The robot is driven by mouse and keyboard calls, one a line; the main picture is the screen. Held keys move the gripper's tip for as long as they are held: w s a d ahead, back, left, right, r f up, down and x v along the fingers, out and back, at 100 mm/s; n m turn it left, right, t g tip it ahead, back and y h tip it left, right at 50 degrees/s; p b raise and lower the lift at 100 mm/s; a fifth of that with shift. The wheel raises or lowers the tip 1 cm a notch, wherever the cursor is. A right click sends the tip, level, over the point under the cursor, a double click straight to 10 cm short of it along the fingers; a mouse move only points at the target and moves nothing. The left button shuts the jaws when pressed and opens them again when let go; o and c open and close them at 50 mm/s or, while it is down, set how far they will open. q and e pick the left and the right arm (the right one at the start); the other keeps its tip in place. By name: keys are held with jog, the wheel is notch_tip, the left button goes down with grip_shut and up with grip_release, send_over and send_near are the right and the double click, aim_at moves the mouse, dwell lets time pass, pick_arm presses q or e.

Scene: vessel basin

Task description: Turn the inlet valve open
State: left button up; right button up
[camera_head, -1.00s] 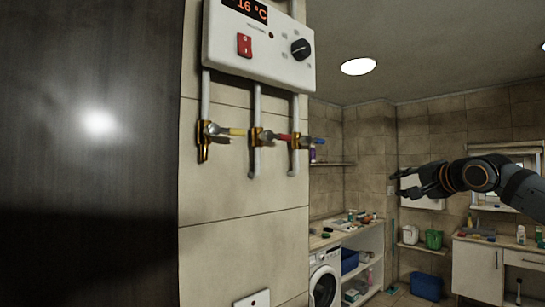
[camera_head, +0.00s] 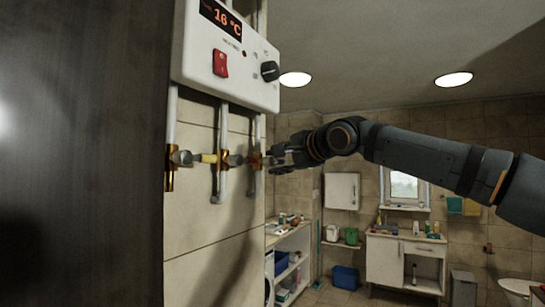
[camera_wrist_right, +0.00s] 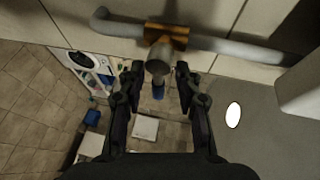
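Three brass valves on vertical grey pipes sit in a row on the tiled wall, under a white heater box. The right valve (camera_head: 255,161) is partly covered by my right gripper (camera_head: 279,158). My right gripper (camera_wrist_right: 158,76) is open, one finger on each side, with visible gaps. No label shows which valve is the inlet.
The heater box (camera_head: 230,55) has a red switch, a black knob and a display reading 16 °C. A dark panel (camera_head: 80,150) stands at the left. Shelves (camera_head: 290,255) and a cabinet (camera_head: 390,262) are farther back. The space right of the wall is open.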

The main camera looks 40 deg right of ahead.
jog(key=shift+w+d, duration=0.15)
jog(key=shift+w, duration=0.4)
jog(key=shift+w+d+f, duration=0.1)
jog(key=shift+w+d, duration=0.05)
jog(key=shift+d, duration=0.35)
jog(key=shift+s+d+f, duration=0.1)
jog(key=shift+s+d, duration=0.05)
jog(key=shift+s, duration=0.05)
jog(key=shift+a, duration=0.2)
jog(key=shift+c, duration=0.8)
jog(key=shift+w+a, duration=0.1)
jog(key=shift+a, duration=0.05)
jog(key=shift+c, duration=1.2)
grip_shut()
pick_arm(q)
jog(key=shift+w+d+r, duration=0.15)
jog(key=shift+d+r, duration=0.15)
jog(key=shift+r, duration=0.15)
